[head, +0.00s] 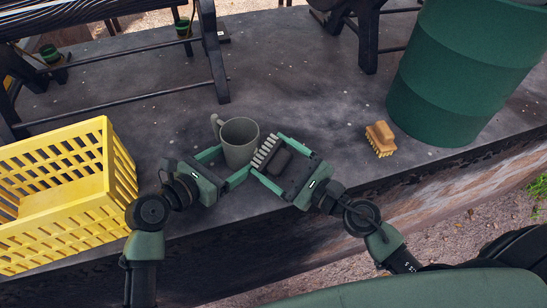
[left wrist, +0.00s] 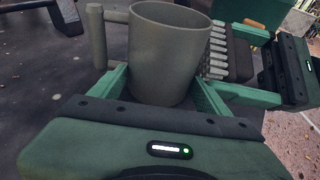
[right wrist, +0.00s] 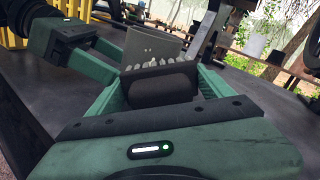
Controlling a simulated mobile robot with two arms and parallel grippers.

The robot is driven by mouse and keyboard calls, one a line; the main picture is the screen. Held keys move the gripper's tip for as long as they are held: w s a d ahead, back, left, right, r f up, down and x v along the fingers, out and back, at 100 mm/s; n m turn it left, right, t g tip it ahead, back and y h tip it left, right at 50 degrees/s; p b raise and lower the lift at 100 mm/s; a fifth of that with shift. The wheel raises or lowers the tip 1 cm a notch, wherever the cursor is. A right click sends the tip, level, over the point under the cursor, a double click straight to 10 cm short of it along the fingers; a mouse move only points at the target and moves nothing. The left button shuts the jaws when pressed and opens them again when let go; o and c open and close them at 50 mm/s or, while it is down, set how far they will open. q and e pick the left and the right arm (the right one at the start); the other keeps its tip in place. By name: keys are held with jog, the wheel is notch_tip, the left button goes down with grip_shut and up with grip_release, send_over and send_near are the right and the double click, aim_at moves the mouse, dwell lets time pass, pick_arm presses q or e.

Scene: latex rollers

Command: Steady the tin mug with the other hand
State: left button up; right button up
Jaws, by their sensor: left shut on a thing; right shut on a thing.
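The grey tin mug (head: 240,142) stands upright on the dark bench top, its handle toward the upper left. My left gripper (head: 233,160) is shut on the mug, one finger on each side of its body. The mug fills the left wrist view's middle (left wrist: 165,55), its rim open upward. My right gripper (head: 268,156) is shut on a dark brush (head: 281,161) with pale grey bristles. The bristles face the mug's right side; I cannot tell whether they touch. In the right wrist view the brush's dark handle (right wrist: 160,84) lies between the fingers, with the mug (right wrist: 152,47) behind.
A yellow crate (head: 112,165) stands at the left. A tan brush (head: 380,138) lies on the bench at the right, beside a large green drum (head: 455,75). A black metal frame (head: 213,60) stands at the back left.

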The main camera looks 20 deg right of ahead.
pick_arm(q)
jog(key=shift+s+f, duration=0.15)
pick_arm(e)
jog(key=shift+s+a+r, duration=0.15)
jog(key=shift+s+a, duration=0.1)
jog(key=shift+a, duration=0.25)
pick_arm(q)
jog(key=shift+d, duration=0.1)
pick_arm(e)
jog(key=shift+d+f, duration=0.1)
jog(key=shift+f, duration=0.1)
jog(key=shift+w+d+f, duration=0.2)
jog(key=shift+d, duration=0.2)
jog(key=shift+s+a, duration=0.3)
jog(key=shift+a, duration=0.2)
jog(key=shift+w+d+r, duration=0.15)
jog(key=shift+w+d, duration=0.05)
jog(key=shift+w, duration=0.2)
jog(key=shift+w+d, duration=0.1)
jog(key=shift+d, duration=0.05)
